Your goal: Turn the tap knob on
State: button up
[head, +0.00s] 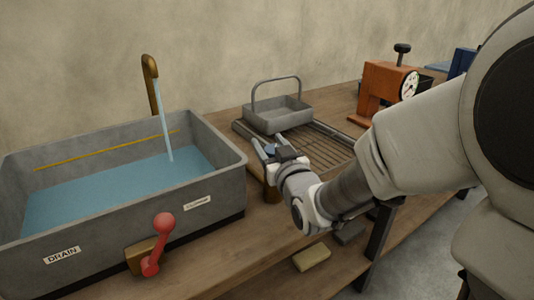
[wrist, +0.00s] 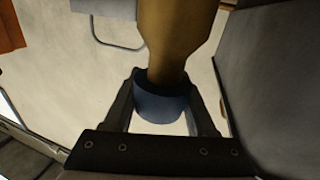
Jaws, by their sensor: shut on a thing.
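The tap knob is blue and sits on a brass post, just right of the grey basin. In the wrist view the knob (wrist: 162,106) lies between both fingers of my gripper (wrist: 165,88), with the brass post (wrist: 176,35) running up from it. In the head view my gripper (head: 267,150) is shut on the knob (head: 270,148), which is partly hidden by the fingers. Water runs from the brass spout (head: 151,72) in a stream (head: 166,130) into the basin (head: 120,232).
A red lever (head: 158,243) stands on the basin's front, near a DRAIN label (head: 62,256). A grey handled tray (head: 278,115) sits on a slatted rack (head: 320,150) behind my gripper. An orange device with a dial (head: 385,92) stands further right. A yellowish block (head: 312,259) lies on the lower shelf.

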jog(key=shift+w+d+m+t+h+b, duration=0.1)
jog(key=shift+d+m+t+h+b, duration=0.15)
jog(key=shift+m+h, duration=0.85)
jog(key=shift+d+m+t+h+b, duration=0.1)
jog(key=shift+m+t+h+b, duration=0.35)
jog(key=shift+h, duration=1.05)
jog(key=shift+d+m+h, duration=0.1)
jog(key=shift+m+h, duration=0.2)
jog(key=shift+m, duration=0.05)
jog(key=o, duration=1.4)
jog(key=shift+r, duration=0.1)
jog(key=shift+s+d+r+p, duration=0.6)
jog(key=shift+d+r+p, duration=0.4)
jog(key=shift+d+r, duration=0.85)
jog(key=shift+s+d+r+p, duration=0.55)
jog(key=shift+d+r+p, duration=0.4)
jog(key=shift+d+r, duration=0.9)
jog(key=shift+s+d+r+p, duration=0.6)
jog(key=shift+d+r+p, duration=0.4)
jog(key=shift+d+r, duration=0.8)
